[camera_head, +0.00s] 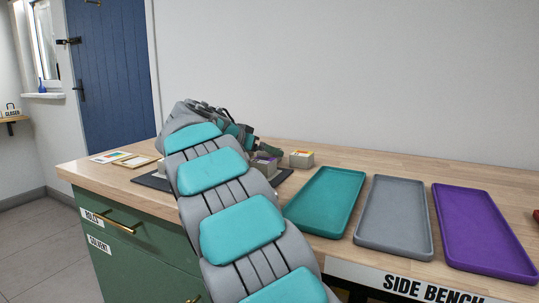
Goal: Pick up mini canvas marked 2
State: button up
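My gripper (246,146) is at the far end of my grey and teal arm, low over the bench near a dark mat. The arm hides most of it, and I cannot see whether its fingers are apart. I cannot read any number on either block, so I cannot tell which is the mini canvas marked 2.
The wooden bench (400,163) carries a teal tray (326,200), a grey tray (393,215) and a purple tray (484,230), all empty. The dark mat (154,182) shows beside my arm.

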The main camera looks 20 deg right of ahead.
jog(key=shift+w+d+f, duration=0.2)
jog(key=shift+d, duration=0.35)
jog(key=shift+c, duration=0.2)
jog(key=c, duration=1.2)
jog(key=shift+c, duration=0.2)
